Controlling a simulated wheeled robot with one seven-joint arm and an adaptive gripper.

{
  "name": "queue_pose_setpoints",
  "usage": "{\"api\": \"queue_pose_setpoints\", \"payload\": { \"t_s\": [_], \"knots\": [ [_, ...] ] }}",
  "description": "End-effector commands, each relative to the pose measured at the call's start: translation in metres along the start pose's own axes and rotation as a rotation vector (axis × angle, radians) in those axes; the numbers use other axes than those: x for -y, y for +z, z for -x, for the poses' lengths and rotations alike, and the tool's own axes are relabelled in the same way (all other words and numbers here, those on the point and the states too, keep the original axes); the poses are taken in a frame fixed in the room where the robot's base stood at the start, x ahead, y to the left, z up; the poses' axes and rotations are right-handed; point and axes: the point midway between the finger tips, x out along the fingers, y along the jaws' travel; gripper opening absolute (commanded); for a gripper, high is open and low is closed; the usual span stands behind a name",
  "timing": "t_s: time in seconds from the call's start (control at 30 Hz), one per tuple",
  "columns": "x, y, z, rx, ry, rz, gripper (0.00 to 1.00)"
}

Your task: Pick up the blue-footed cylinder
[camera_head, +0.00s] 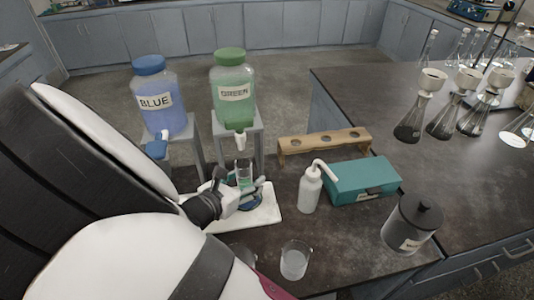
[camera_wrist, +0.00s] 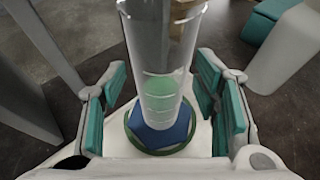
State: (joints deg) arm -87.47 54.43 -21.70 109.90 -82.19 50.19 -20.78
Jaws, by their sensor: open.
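The blue-footed cylinder is a clear glass tube (camera_wrist: 160,70) with green liquid low inside and a blue foot (camera_wrist: 160,134). In the wrist view it stands between the two teal-padded fingers of my gripper (camera_wrist: 162,103). The fingers are open, with a gap showing on each side of the glass. In the head view the cylinder (camera_head: 243,172) stands upright on a white board (camera_head: 266,210) below the green jar's tap. My gripper (camera_head: 236,186) is around it there, and the arm hides part of the board.
The GREEN jar (camera_head: 234,88) and BLUE jar (camera_head: 158,95) stand on grey stands behind. To the right are a white wash bottle (camera_head: 310,190), a teal box (camera_head: 362,180) and a wooden rack (camera_head: 324,144). A beaker (camera_head: 294,261) stands in front.

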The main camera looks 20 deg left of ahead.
Motion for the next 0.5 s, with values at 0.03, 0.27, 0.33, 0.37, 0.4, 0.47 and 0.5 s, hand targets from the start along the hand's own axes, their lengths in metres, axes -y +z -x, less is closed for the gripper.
{"api": "queue_pose_setpoints", "payload": {
  "t_s": [0.03, 0.27, 0.33, 0.37, 0.4, 0.47, 0.5],
  "knots": [
    [0.0, 0.0001, 0.0002, 0.0, 0.0, 0.0, 0.56],
    [0.0002, 0.0001, 0.0003, 0.0, -0.001, 0.0, 0.1],
    [0.0003, 0.0001, 0.0004, 0.0, -0.001, 0.0, 0.0],
    [0.0003, 0.0001, 0.0004, 0.0, -0.001, 0.0, 0.0],
    [0.0002, 0.0005, 0.0003, 0.001, -0.001, -0.001, 0.0],
    [0.0002, 0.0005, 0.0004, 0.001, -0.001, -0.001, 0.0],
    [0.0002, 0.0005, 0.0004, 0.001, -0.001, -0.001, 0.0]
  ]
}}
